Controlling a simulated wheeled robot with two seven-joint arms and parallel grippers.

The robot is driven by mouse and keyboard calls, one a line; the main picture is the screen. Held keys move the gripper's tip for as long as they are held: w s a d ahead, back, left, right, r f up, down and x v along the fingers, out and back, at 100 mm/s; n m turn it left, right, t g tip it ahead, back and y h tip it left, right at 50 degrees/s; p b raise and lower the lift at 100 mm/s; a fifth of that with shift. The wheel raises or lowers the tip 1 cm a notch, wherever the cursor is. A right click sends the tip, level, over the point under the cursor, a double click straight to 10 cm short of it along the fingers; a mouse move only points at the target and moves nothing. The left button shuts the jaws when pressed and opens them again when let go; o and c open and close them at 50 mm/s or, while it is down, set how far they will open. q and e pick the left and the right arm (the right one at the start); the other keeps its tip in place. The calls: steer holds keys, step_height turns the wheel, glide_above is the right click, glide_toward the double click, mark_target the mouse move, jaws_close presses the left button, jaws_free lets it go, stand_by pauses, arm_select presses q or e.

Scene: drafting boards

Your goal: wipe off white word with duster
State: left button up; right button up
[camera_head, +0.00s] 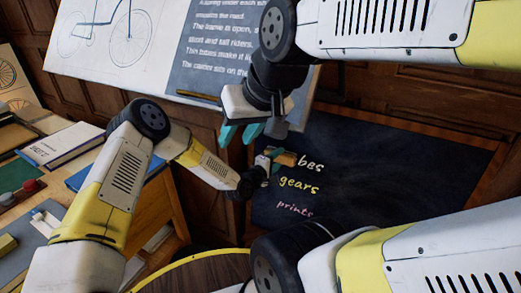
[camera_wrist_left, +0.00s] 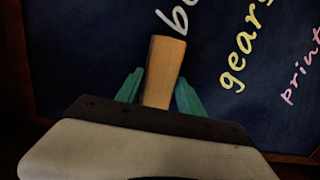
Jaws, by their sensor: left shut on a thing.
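The dark board (camera_head: 400,170) carries a white word ending in "bes" (camera_head: 311,165), yellow "gears" (camera_head: 299,185) and pink "prints" (camera_head: 294,209). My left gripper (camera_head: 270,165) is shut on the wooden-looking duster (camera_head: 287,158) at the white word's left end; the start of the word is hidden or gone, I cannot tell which. In the left wrist view the duster (camera_wrist_left: 167,65) stands between the teal fingers, its far end beside the white letters (camera_wrist_left: 176,17). Contact with the board cannot be told. My right gripper (camera_head: 240,133) is open and empty, above and left of the left one.
A grey panel with white text (camera_head: 225,50) and a bicycle drawing (camera_head: 105,35) stand behind, with a wooden ledge (camera_head: 200,97) below. Books (camera_head: 62,143) lie on the left table. A round wooden top (camera_head: 200,272) is at the bottom. The board's right side is clear.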

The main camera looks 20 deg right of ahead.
mark_target(285, 160)
arm_select(q)
steer(key=shift+s, duration=0.1)
steer(key=shift+s+d, duration=1.95)
steer(key=shift+s, duration=0.25)
steer(key=shift+s+d, duration=1.9)
steer(key=shift+s, duration=0.35)
steer(key=shift+s+d, duration=1.95)
steer(key=shift+s, duration=0.25)
steer(key=shift+w+a+r, duration=0.1)
steer(key=shift+w+a, duration=0.65)
steer(key=shift+w, duration=0.25)
steer(key=shift+w+a, duration=0.75)
steer(key=shift+w, duration=0.2)
steer(key=shift+w+a, duration=2.15)
steer(key=shift+w, duration=0.05)
steer(key=shift+w+a, duration=0.55)
steer(key=shift+w, duration=0.2)
steer(key=shift+w+a, duration=0.55)
steer(key=shift+w, duration=0.2)
steer(key=shift+w+a, duration=1.1)
steer(key=shift+s+d+v, duration=0.1)
steer(key=shift+s+v, duration=0.05)
steer(key=shift+v, duration=1.35)
steer(key=shift+s+d+v, duration=0.1)
steer(key=shift+s+v, duration=0.05)
steer(key=shift+v, duration=1.3)
